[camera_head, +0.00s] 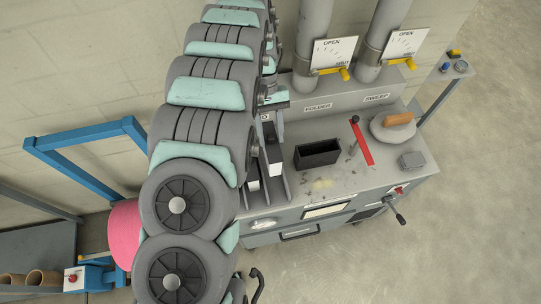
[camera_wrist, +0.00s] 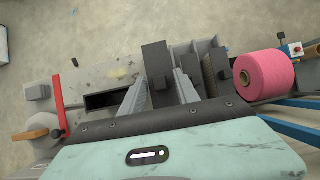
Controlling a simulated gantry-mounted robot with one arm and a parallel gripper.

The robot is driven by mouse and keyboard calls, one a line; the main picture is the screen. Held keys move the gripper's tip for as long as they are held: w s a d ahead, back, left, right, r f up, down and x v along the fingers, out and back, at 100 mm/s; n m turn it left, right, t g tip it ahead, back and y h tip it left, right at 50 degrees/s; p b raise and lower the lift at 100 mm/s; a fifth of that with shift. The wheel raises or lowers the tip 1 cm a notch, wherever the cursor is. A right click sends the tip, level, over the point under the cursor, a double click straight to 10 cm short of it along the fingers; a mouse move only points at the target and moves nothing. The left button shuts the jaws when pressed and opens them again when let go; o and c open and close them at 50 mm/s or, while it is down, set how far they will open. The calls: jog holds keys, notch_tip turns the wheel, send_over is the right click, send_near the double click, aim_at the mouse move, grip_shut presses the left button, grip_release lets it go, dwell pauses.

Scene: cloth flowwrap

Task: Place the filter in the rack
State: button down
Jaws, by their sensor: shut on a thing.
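My gripper (camera_wrist: 160,90) shows in the wrist view as two light grey fingers. It is shut on a dark grey block, which I take to be the filter (camera_wrist: 156,62). The block stands between the fingers. The rack (camera_wrist: 205,47), a grey slotted holder with upright dividers, is just beside and partly behind the block. In the head view the rack (camera_head: 286,187) is at the left end of the bench, with a dark block (camera_head: 271,140) over or in it. My arm hides much of the gripper there. I cannot tell whether the filter touches the rack.
A black open box (camera_head: 318,153) stands on the bench (camera_head: 345,181) right of the rack. Beyond it are a red bar (camera_head: 361,143), a round disc (camera_head: 388,128) and a small grey box (camera_head: 412,160). Pipes rise at the back. A pink roll (camera_wrist: 264,75) is at the far side.

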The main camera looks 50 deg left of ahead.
aim_at(268, 128)
notch_tip(268, 128, down, 6)
jog(key=shift+f+p, duration=0.25)
jog(key=shift+p, duration=0.7)
jog(key=shift+f, duration=1.7)
jog(key=shift+f, duration=0.1)
jog(key=c, duration=0.9)
grip_release()
jog(key=shift+r, duration=0.35)
jog(key=p+v, duration=0.1)
jog(key=v, duration=0.6)
jog(key=shift+w+a+p, duration=0.15)
jog(key=shift+w+p, duration=0.05)
jog(key=shift+p, duration=0.15)
